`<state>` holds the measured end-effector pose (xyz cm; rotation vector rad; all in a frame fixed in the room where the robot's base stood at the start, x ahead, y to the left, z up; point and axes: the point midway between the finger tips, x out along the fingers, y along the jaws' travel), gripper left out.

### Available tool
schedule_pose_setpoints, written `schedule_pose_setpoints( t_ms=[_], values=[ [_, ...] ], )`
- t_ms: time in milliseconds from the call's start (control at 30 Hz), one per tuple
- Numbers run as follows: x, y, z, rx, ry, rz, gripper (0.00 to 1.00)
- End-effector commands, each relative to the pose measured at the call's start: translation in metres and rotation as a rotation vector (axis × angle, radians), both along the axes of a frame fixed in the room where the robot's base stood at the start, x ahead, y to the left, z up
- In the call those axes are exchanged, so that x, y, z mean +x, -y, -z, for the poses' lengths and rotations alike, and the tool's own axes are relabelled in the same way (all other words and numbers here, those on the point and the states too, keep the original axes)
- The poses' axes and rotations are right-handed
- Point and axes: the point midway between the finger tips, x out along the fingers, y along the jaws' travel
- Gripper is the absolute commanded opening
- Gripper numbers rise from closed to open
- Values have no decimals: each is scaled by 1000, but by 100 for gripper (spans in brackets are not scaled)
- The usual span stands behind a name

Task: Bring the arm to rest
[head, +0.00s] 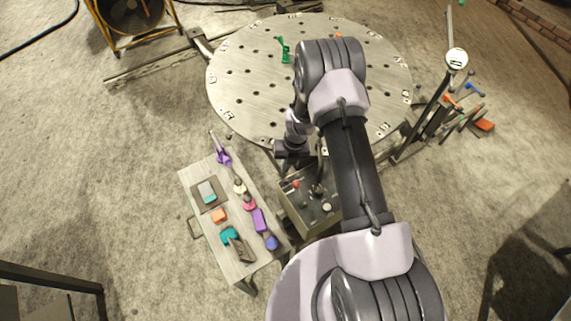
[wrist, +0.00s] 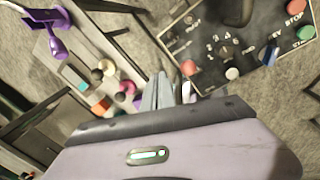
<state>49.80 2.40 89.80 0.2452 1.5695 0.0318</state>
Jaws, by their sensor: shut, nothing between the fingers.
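My arm reaches up from the bottom of the head view, bends over the round table and hangs down at its near edge. My gripper (wrist: 170,88) shows in the wrist view with its grey fingers together and nothing between them. In the head view its end is small and dark, beside the control box (head: 312,202) and right of the small bench (head: 199,178). The wrist view shows the control box (wrist: 210,88) with its buttons and knobs beyond the fingers. My gripper appears to be above the floor, apart from both.
The round perforated table (head: 235,82) carries a green item (head: 284,50). A yellow-framed fan (head: 130,15) stands at upper left. A rack with tools (head: 437,118) stands right. Floor at left is open.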

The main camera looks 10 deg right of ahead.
Motion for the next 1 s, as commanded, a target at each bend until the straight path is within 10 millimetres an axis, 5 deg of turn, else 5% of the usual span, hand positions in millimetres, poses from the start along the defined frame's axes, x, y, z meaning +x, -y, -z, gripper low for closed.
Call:
schedule_pose_setpoints(
  t_ms=[467, 567, 733, 900, 1000],
  values=[
    [4, -1, -6, 1, 14, -30, 0],
    [18, -3, -43, -1, 94, -226, 0],
    [6, -11, -162, -69, 339, -904, 0],
    [-76, -17, -249, -265, 553, -1671, 0],
    [-141, -18, -265, -428, 620, -2100, 0]
  ],
)
